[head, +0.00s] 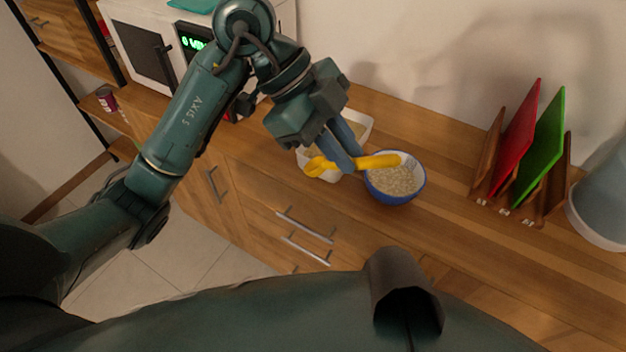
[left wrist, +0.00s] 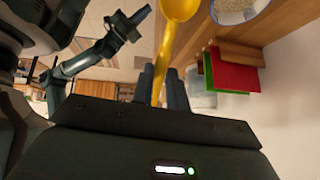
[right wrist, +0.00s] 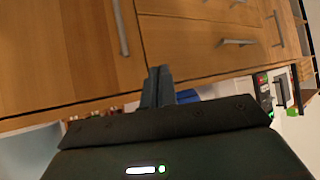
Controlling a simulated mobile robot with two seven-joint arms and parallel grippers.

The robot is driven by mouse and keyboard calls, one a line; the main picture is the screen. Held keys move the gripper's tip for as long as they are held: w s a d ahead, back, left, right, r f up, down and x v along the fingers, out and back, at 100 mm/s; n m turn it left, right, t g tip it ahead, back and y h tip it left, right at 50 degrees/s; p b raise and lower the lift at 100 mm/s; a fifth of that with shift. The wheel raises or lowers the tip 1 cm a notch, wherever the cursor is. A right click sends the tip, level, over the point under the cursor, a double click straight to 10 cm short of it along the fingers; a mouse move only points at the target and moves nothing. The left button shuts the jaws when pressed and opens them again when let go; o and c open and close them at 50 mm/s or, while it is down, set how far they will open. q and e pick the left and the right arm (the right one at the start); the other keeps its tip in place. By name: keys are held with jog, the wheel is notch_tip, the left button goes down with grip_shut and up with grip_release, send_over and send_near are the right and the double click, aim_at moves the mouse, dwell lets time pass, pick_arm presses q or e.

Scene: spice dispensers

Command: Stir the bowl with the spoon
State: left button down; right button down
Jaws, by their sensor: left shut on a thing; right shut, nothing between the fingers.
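A blue bowl (head: 419,188) of pale grains stands on the wooden counter in the head view. Part of it shows at the top right of the left wrist view (left wrist: 216,14). My left gripper (head: 346,162) is shut on a yellow spoon (head: 376,161), just left of the bowl. The spoon lies across the fingers, and its right end overlaps the bowl's far left rim in the picture; I cannot tell whether it touches. The spoon also shows in the left wrist view (left wrist: 179,8). My right gripper (right wrist: 158,84) is shut and empty, facing wooden cabinet fronts in the right wrist view.
A white container (head: 361,124) stands behind the left gripper, partly hidden. A wooden rack (head: 484,168) with a red board (head: 516,135) and a green board (head: 541,150) stands right of the bowl. A microwave (head: 140,45) is at the back left. Counter between bowl and rack is clear.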

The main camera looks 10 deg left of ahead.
pick_arm(q)
jog(key=s+a+f+m+t+y+b, duration=0.1)
jog(key=a+f+m+y+b, duration=0.1)
jog(key=f+m+y, duration=0.4)
jog(key=shift+a+f+y, duration=0.35)
jog(key=shift+a+y, duration=0.35)
jog(key=shift+y, duration=0.1)
